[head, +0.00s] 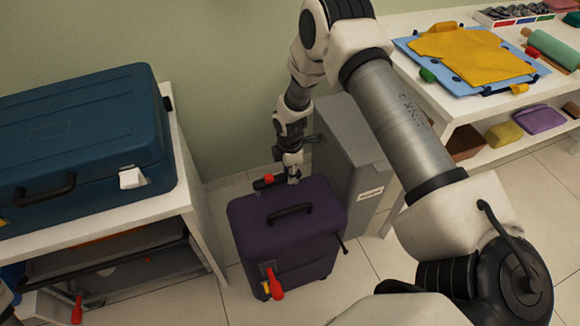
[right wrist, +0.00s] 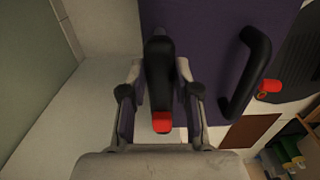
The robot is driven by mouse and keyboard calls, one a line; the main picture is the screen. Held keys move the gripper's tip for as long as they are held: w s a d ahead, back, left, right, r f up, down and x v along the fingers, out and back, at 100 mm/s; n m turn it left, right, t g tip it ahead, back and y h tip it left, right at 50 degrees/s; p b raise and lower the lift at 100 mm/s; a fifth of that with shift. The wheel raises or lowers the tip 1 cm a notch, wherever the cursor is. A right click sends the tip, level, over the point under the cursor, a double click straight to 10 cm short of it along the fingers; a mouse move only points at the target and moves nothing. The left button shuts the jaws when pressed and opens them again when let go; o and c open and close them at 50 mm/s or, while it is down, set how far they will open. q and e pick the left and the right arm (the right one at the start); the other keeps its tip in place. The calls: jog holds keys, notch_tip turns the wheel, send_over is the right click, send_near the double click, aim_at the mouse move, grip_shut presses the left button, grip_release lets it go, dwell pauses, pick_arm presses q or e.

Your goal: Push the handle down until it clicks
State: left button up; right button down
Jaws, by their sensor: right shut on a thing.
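A purple suitcase (head: 285,240) stands upright on the tiled floor. Its black handle (head: 262,184) with a red button is at the suitcase's back top edge, close to the top. My right gripper (head: 292,178) reaches down to this handle from behind. In the right wrist view, the black handle (right wrist: 159,60) with its red button (right wrist: 162,122) lies between the fingers of my right gripper (right wrist: 160,85), which is shut on it. How far the handle stands out of the case is hard to tell. My left gripper is not in view.
A black carry grip (head: 289,213) lies on the suitcase top. A grey cabinet (head: 345,150) stands close behind on the right. A white shelf with a blue case (head: 80,140) is on the left. A white table (head: 445,95) with craft things is at the right.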

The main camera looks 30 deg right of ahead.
jog(key=shift+s+f, duration=0.25)
jog(key=shift+f, duration=0.1)
jog(key=c, duration=1.2)
grip_release()
jog(key=o, duration=0.4)
jog(key=shift+f, duration=0.15)
jog(key=shift+c, duration=0.2)
jog(key=shift+w+d, duration=0.1)
jog(key=shift+w, duration=0.1)
jog(key=shift+r, duration=0.35)
notch_tip(320, 180, up, 11)
jog(key=shift+r, duration=0.15)
